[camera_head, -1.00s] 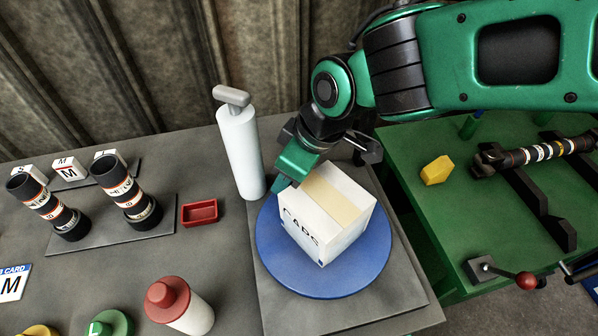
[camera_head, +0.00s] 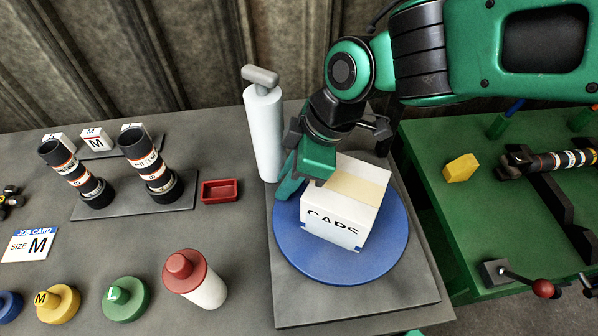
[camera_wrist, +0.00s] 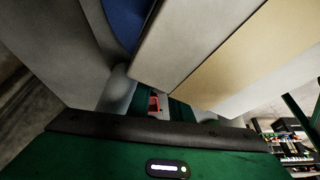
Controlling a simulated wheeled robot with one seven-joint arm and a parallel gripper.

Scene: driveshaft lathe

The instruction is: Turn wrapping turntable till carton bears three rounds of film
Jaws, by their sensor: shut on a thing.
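A white carton (camera_head: 340,222) with a tan strip along its top and "CAPS" on its front stands upright on a round blue turntable (camera_head: 385,258). I cannot make out any film around it. A tall white cylinder with a grey T-shaped top (camera_head: 264,130) stands behind the turntable's left side. My green gripper (camera_head: 288,186) reaches down at the carton's left side, by the turntable's rim. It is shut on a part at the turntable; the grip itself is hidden. In the wrist view, the carton (camera_wrist: 190,45) and a blue piece of the turntable (camera_wrist: 125,22) are close to the fingers.
A red tray (camera_head: 221,190), two dark banded shafts (camera_head: 150,160) and a red-capped bottle (camera_head: 205,287) stand left. A job card (camera_head: 30,244) reads "SIZE M". Coloured knobs (camera_head: 125,300) line the front. A green bench (camera_head: 470,220) with a yellow block (camera_head: 461,167) lies right.

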